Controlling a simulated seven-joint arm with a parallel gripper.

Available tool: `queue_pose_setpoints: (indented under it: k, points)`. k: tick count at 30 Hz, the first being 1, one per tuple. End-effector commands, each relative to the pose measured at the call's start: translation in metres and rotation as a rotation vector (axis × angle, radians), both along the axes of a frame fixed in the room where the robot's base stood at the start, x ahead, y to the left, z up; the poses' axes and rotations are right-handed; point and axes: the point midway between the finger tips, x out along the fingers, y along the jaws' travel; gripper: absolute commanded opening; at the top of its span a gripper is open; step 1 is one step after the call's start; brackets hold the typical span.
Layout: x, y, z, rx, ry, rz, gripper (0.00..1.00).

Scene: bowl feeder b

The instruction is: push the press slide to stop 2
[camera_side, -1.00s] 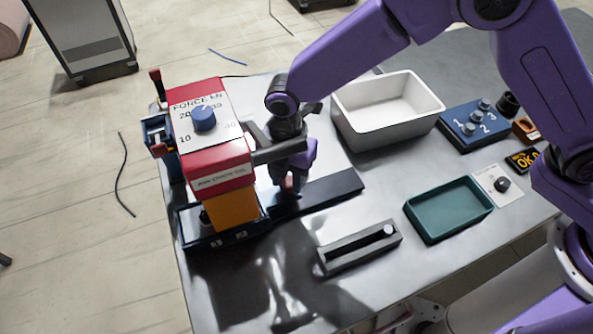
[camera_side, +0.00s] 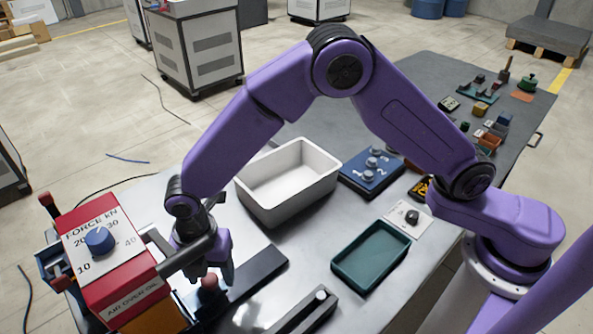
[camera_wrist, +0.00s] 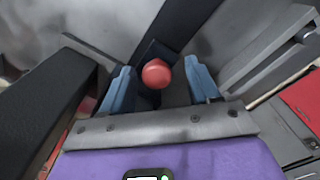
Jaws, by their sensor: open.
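The press is a red box with a blue force dial (camera_side: 99,240) at the lower left of the side view. A dark flat slide rail (camera_side: 258,271) runs out from under it to the right. The slide's red ball knob (camera_side: 209,283) stands at the press end of the visible rail. My gripper (camera_side: 214,274) is right at the knob, pointing down. In the wrist view the red knob (camera_wrist: 156,73) lies between the two blue fingertips (camera_wrist: 160,84), with gaps on both sides. The jaws are open. The stop marks cannot be made out now.
A white bin (camera_side: 290,182) stands behind the rail. A green tray (camera_side: 371,256) and a black slotted block (camera_side: 305,312) lie to the right. A blue panel with numbered knobs (camera_side: 372,172) is farther back. The press body is close on my gripper's left.

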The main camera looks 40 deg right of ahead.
Motion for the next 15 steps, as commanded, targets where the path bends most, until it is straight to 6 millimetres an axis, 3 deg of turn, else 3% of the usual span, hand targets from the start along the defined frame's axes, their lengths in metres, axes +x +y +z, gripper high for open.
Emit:
queue_pose_setpoints:
  k: [15]
  points:
    - [-0.001, -0.084, 0.000, -0.006, 0.004, -0.002, 0.61]
